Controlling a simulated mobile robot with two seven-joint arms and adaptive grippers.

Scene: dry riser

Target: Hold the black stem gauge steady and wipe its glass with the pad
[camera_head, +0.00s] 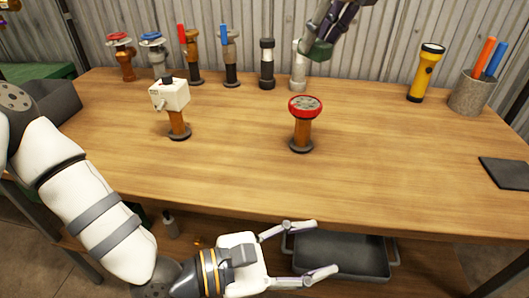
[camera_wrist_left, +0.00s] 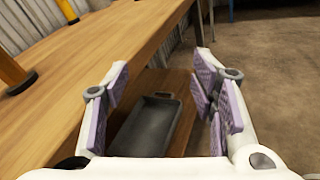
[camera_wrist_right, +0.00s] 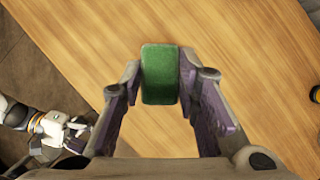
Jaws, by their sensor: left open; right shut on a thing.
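A round gauge (camera_head: 305,106) with a red rim and a speckled grey face stands upright on the bench. Its stem looks orange-brown, not black, and its base is dark. A black post (camera_head: 267,64) with a pale band stands further back. My right gripper (camera_head: 322,44) is shut on a green pad (camera_wrist_right: 160,75), held above the back of the bench beyond the gauge. My left gripper (camera_head: 318,248) is open and empty, in front of the bench edge, well short of the gauge. Neither gripper touches the gauge.
A white box-topped fitting (camera_head: 170,95) stands left of the gauge. Several valves and posts line the back, including a white post (camera_head: 298,72). A yellow torch (camera_head: 426,73), a marker cup (camera_head: 471,93) and a dark mat (camera_head: 507,173) are right. A grey tray (camera_head: 340,258) is below.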

